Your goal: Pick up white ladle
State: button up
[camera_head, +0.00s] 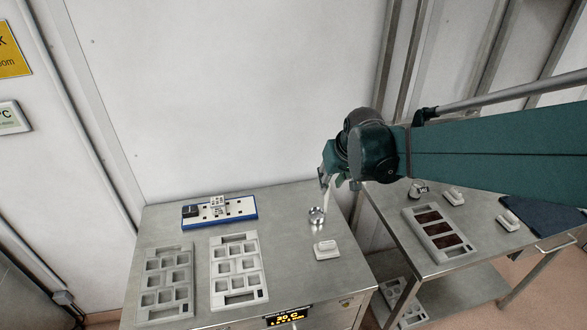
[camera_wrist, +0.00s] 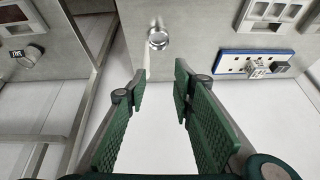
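The ladle (camera_head: 317,216) stands at the right back edge of the left steel table, a round metallic bowl with a pale handle rising towards my gripper (camera_head: 332,178). In the wrist view the bowl of the ladle (camera_wrist: 158,39) is at the top centre, and its pale handle runs down towards the left fingertip. My gripper (camera_wrist: 160,76) is open, its green padded fingers apart. The handle's upper end is near the fingertips; I cannot tell whether it lies between them.
On the left table are a blue-rimmed board (camera_head: 238,215), two grey mould trays (camera_head: 213,270) (camera_head: 146,290) and a white block-shaped item (camera_head: 327,250). The right table (camera_head: 395,232) holds another mould tray (camera_head: 466,250) and small white items. A gap separates the tables; a wall stands behind.

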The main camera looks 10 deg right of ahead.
send_near(326, 195)
jog(key=w, duration=0.2)
jog(key=shift+w+d+f+g, duration=0.2)
jog(key=shift+d+f+g, duration=0.15)
jog(key=shift+d, duration=0.3)
jog(key=shift+f, duration=0.1)
jog(key=shift+x, duration=3.25)
jog(key=shift+w+a+f, duration=0.1)
jog(key=shift+x, duration=2.5)
jog(key=shift+c, duration=0.3)
grip_shut()
